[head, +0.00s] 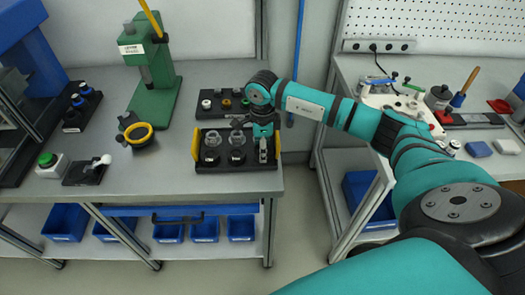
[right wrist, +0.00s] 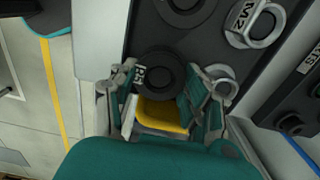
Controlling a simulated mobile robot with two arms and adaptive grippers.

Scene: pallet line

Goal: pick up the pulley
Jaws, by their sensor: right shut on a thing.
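My right gripper (head: 264,152) is over the right end of the black parts tray (head: 237,168) on the left bench. In the right wrist view its fingers (right wrist: 160,92) stand on either side of a dark round part with a central hole (right wrist: 158,72), which I take to be the pulley. The gripper is shut on it, low at the tray; whether it is clear of its seat I cannot tell. The tray's yellow handle (right wrist: 162,116) shows between the fingers, nearer the camera. The gripper hides much of the tray's right end. My left gripper is not in view.
Other round parts (head: 210,156) and nuts (right wrist: 255,22) sit in the tray. A second dark tray (head: 222,104) lies behind it. A green press (head: 155,90) and a yellow-rimmed part (head: 138,132) stand to the left. A gap separates the benches.

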